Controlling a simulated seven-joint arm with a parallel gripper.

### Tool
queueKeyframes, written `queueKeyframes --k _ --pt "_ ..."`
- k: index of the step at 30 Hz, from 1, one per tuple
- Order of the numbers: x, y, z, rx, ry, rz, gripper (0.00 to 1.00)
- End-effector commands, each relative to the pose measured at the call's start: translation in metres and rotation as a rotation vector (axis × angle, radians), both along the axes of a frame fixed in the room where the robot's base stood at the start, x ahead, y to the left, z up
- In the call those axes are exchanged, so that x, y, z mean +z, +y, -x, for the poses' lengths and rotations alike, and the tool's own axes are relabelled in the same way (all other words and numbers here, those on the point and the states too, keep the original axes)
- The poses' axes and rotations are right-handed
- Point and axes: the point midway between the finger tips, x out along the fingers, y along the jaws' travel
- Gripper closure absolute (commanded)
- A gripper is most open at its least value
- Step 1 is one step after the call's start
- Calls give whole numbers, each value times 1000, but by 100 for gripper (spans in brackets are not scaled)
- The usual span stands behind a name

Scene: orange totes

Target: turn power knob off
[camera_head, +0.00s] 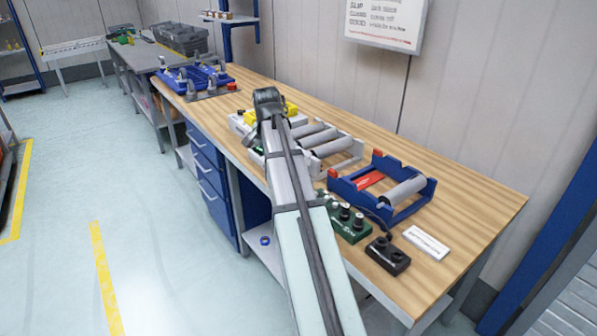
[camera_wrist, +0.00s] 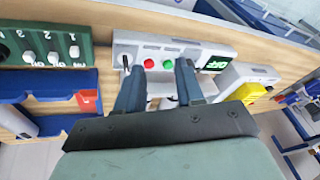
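A light grey control box (camera_wrist: 185,47) lies in front of my gripper (camera_wrist: 158,68) in the wrist view. It carries a dark knob or lever (camera_wrist: 125,61) at its left end, a red button (camera_wrist: 149,63), a green button (camera_wrist: 168,64) and a lit green display (camera_wrist: 214,62). Which control is the power knob, and its setting, I cannot tell. My gripper is open, its two blue-grey fingers apart with nothing between them. The left fingertip is near the dark knob; contact is unclear. In the head view my arm hides most of this box and the fingers.
A green box with several knobs (camera_head: 350,224) stands on the wooden bench (camera_head: 465,215); it also shows in the wrist view (camera_wrist: 45,48). Nearby are a black two-button box (camera_head: 387,256), a blue roller frame (camera_head: 392,208), grey rollers (camera_head: 318,136) and a yellow-topped item (camera_wrist: 257,95).

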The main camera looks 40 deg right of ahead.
Motion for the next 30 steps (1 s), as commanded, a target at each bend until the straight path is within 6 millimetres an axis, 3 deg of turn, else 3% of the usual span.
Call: queueKeyframes --k 1,3,9,14,20,30 --pt "17 -10 -2 -31 10 32 63" --pt "26 -22 3 -83 47 73 63" --pt "26 -39 25 -222 136 136 63" --pt "22 -39 29 -268 142 122 63" --pt "3 -47 28 -269 142 121 63" --pt "-49 -67 23 -266 142 121 63"
